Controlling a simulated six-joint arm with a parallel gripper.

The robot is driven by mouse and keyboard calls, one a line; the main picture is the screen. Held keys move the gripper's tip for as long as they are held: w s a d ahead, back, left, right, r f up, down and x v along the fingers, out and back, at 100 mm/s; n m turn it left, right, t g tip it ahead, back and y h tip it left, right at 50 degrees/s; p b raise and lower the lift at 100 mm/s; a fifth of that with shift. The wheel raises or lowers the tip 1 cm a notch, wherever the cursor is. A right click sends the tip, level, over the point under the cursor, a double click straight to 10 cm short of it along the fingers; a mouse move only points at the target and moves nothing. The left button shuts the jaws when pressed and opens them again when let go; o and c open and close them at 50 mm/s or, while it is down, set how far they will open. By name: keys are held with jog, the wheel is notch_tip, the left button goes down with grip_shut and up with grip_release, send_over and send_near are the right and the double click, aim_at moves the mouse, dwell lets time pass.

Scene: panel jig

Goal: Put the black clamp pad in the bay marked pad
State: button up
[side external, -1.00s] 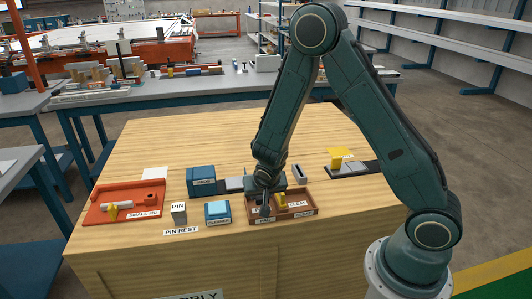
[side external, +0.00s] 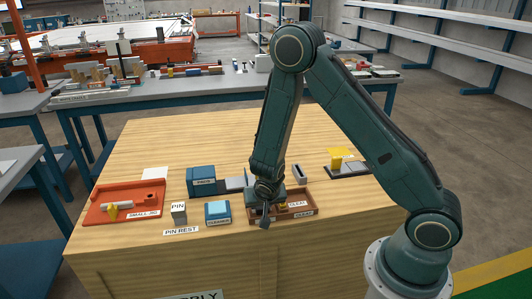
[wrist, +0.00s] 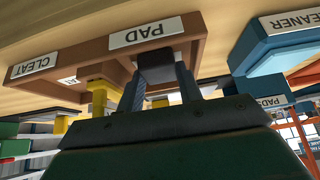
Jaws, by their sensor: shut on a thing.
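My gripper (side external: 265,218) is at the left front of the brown tray (side external: 312,210), in front of its front wall in the side view. It is shut on the black clamp pad (wrist: 160,67), a dark block between the two fingers in the wrist view. The pad is hard to make out in the side view. The tray also shows in the wrist view (wrist: 85,57), with a PAD label (wrist: 145,33) right by the held pad and a CLEAT label (wrist: 36,64) further left. I cannot tell whether the pad touches the tray.
A blue cleaner block (side external: 217,209), a grey pin rest (side external: 179,213), a blue pads box (side external: 201,181) and an orange jig (side external: 100,212) stand left. The front right tabletop is clear.

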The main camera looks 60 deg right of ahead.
jog(key=shift+f, duration=0.15)
jog(key=o, duration=0.7)
jog(key=shift+s+a+r, duration=0.1)
jog(key=shift+a+r, duration=0.05)
jog(key=shift+r, duration=0.3)
jog(key=shift+v, duration=5.65)
